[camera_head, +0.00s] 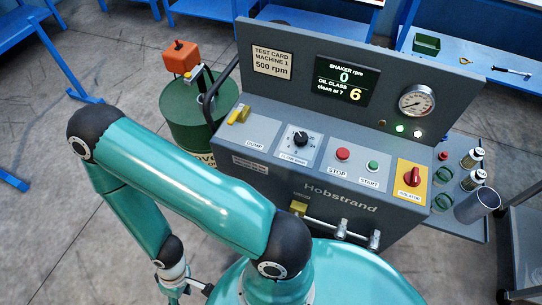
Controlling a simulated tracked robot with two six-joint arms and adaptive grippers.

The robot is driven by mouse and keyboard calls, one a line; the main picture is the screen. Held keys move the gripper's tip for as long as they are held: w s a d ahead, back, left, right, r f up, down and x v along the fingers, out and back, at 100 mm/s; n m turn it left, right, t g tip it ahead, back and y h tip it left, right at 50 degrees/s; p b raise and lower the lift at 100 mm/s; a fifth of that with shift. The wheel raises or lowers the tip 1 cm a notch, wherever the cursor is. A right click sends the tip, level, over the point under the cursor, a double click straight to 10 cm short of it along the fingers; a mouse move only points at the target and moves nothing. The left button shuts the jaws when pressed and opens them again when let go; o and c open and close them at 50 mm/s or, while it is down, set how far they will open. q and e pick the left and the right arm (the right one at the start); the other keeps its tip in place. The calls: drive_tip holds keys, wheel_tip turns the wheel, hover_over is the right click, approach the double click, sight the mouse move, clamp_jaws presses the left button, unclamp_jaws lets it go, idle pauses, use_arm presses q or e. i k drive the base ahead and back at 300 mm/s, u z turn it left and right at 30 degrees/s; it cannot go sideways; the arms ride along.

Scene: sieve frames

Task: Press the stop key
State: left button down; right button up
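The red STOP key (342,154) is a round button on the sloped grey panel of the Hobstrand machine (290,190), above its STOP label. The smaller green START key (373,165) is to its right. The display (345,81) reads shaker rpm 0 and oil class 6. My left gripper (187,289) hangs low at the bottom edge, in front of and left of the machine, well away from the STOP key. Its fingertips are small and partly cut off, so its opening is unclear. My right gripper is not in view.
The panel also has a yellow clamp lever (238,115), a black speed knob (300,138) and a red isolator switch (412,177) on yellow. A green drum (195,115) stands left. A side shelf (465,225) holds jars and a metal cup. Pipe fittings (340,230) project from the front.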

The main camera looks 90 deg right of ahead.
sight(343, 154)
drive_tip(key=u, duration=0.45)
drive_tip(key=i, duration=0.2)
drive_tip(key=z, duration=2.45)
drive_tip(key=i, duration=0.45)
drive_tip(key=z, duration=0.75)
drive_tip(key=k, duration=1.1)
drive_tip(key=z, duration=0.85)
drive_tip(key=i, duration=1)
